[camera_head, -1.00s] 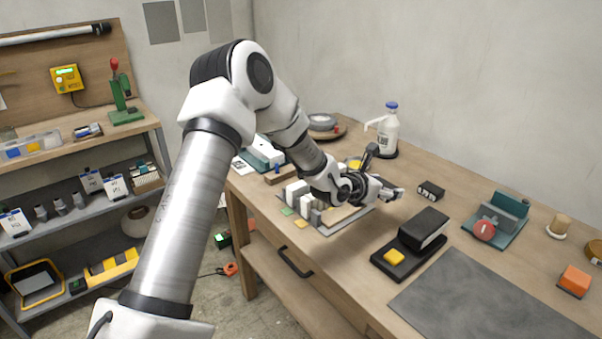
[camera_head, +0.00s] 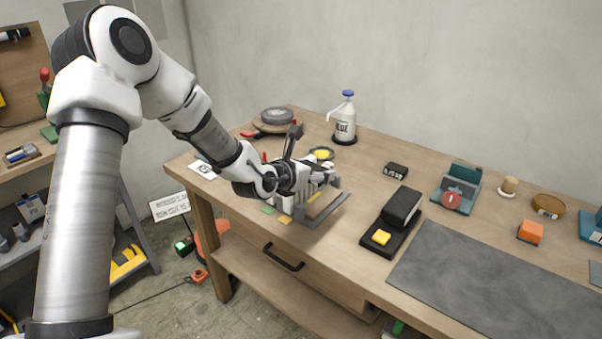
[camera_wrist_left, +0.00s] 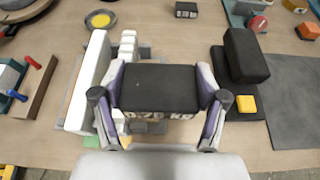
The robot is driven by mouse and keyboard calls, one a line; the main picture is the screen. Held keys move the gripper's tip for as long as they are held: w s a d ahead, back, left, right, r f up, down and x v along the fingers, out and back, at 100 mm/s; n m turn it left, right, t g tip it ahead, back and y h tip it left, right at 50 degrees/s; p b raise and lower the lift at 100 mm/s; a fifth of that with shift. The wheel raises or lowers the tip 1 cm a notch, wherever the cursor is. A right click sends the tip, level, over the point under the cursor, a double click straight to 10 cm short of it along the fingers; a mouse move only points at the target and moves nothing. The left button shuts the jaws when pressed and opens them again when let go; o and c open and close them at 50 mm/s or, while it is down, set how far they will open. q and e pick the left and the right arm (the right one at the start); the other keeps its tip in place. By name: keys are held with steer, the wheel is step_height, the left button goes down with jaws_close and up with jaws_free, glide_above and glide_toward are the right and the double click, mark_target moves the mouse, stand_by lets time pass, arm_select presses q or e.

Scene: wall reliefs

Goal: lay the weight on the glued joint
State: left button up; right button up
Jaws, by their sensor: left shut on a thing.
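My left gripper (camera_head: 332,182) is over the grey board at the left part of the workbench. In the left wrist view, my left gripper (camera_wrist_left: 160,98) has its two fingers closed on the sides of a black block, the weight (camera_wrist_left: 160,84), which carries white lettering on its near face. Below and left of it are white upright pieces (camera_wrist_left: 90,80) on the grey board (camera_head: 325,214). The weight hides part of the board, and I cannot make out the glued joint. In the head view the arm and gripper hide most of the weight. My right gripper is not in view.
A black block on a black base (camera_head: 403,210) with a yellow piece stands right of the board. A glue bottle (camera_head: 344,118) stands behind, near the wall. A small black box (camera_head: 396,170) and a green-based tool (camera_head: 457,188) lie farther right. A grey mat (camera_head: 480,285) is clear.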

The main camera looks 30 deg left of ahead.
arm_select(q)
steer(key=w+a+p, duration=0.3)
steer(key=w+a, duration=0.5)
steer(key=f, duration=0.2)
steer(key=a+f, duration=0.1)
steer(key=f, duration=0.2)
steer(key=shift+w+f+b, duration=0.2)
steer(key=shift+f+b, duration=0.05)
steer(key=shift+b, duration=0.05)
steer(key=shift+f, duration=0.1)
steer(key=o, duration=1.8)
steer(key=shift+s, duration=0.1)
